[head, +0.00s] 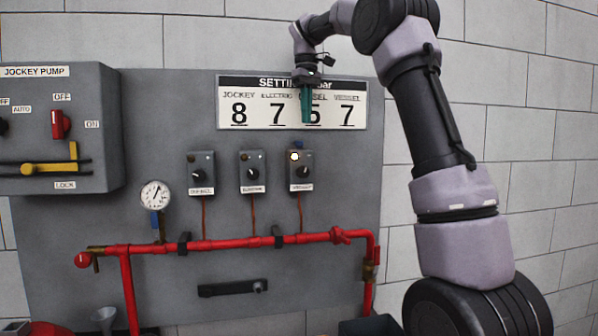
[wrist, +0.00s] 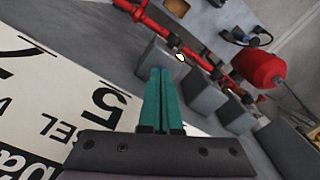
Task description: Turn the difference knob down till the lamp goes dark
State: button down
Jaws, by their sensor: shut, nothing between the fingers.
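Three small grey switch boxes hang in a row on the grey panel, each with a black knob. The right box (head: 301,171) has a lit, whitish lamp (head: 295,156) at its upper left and a black knob (head: 303,171). The lit lamp also shows in the wrist view (wrist: 180,57). The middle box (head: 252,172) and left box (head: 201,173) show no bright lamp. The box labels are too small to read surely, so I cannot tell which knob is the difference knob. My gripper (head: 306,121), with teal fingers, is shut and empty, pointing down above the right box, apart from it.
A white settings board (head: 227,112) reads 8, 7, 5, 7; my fingers partly cover its third column. A jockey pump box (head: 100,150) with red and yellow handles is at left. A gauge (head: 156,195) and red pipe (head: 220,242) sit lower.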

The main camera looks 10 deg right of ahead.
dwell(0.3)
jog(key=shift+s+a+f+m, duration=0.1)
jog(key=shift+a+f+m, duration=0.2)
jog(key=shift+f+m, duration=0.7)
jog(key=shift+w+a+f+m, duration=0.1)
jog(key=shift+a+f+m, duration=0.25)
jog(key=shift+f+m, duration=0.7)
jog(key=shift+s+a+f+m, duration=0.1)
jog(key=shift+a+f+m, duration=0.2)
jog(key=shift+f+m, duration=0.7)
jog(key=shift+w, duration=0.25)
jog(key=shift+d, duration=0.35)
jog(key=shift+s, duration=0.4)
jog(key=shift+r, duration=3)
